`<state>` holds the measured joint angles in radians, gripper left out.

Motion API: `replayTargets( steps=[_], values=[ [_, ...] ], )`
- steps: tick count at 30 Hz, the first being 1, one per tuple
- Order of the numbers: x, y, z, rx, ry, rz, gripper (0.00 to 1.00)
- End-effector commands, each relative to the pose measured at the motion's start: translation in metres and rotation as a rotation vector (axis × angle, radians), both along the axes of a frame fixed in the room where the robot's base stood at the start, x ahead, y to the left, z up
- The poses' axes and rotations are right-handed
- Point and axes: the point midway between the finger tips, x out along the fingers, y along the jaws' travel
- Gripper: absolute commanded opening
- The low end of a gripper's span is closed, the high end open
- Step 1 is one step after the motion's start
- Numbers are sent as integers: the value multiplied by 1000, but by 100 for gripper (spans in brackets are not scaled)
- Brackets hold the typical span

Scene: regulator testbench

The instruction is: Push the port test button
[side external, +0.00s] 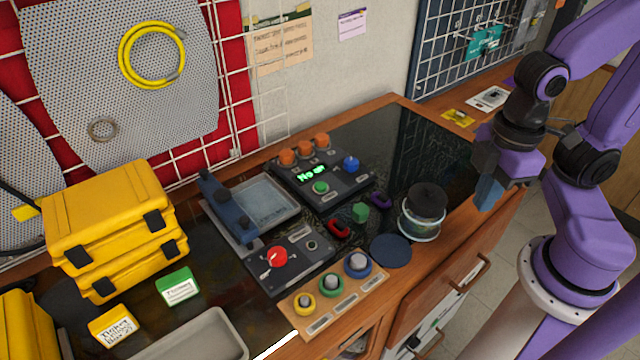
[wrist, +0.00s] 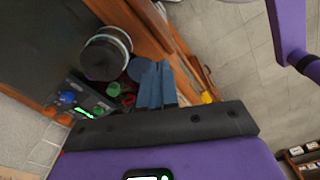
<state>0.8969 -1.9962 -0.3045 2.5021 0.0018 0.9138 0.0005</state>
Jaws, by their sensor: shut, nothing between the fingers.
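A dark control box (side external: 345,190) on the bench has a lit green display (side external: 311,172), a green button (side external: 320,187), a blue knob (side external: 351,164) and several orange knobs (side external: 303,149). A second dark box (side external: 290,262) nearer the front has a red knob (side external: 276,257) and a small button (side external: 311,245). The labels are too small to read, so I cannot tell which is the port test button. My gripper (side external: 488,194) is shut and empty, right of both boxes near the bench's edge. In the wrist view, its blue fingers (wrist: 157,84) are together; the green button (wrist: 113,89) shows to their left.
A glass jar with a black lid (side external: 424,210) stands between my gripper and the boxes. A blue disc (side external: 390,250), a green cube (side external: 361,212) and red and purple rings lie nearby. A wooden board with rings (side external: 335,290) is in front. Yellow cases (side external: 115,225) stand left.

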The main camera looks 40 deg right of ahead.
Motion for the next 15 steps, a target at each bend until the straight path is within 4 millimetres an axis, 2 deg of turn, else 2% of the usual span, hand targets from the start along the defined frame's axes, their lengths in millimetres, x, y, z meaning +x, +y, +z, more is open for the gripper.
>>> replayTargets(
  steps=[7,10,13,15],
  values=[
    [0,0,0,1,0,-2,0],
    [7,3,-1,9,-13,-30,0],
    [24,13,-3,37,-48,-109,0],
    [44,22,-6,69,-84,-195,0]
  ],
)
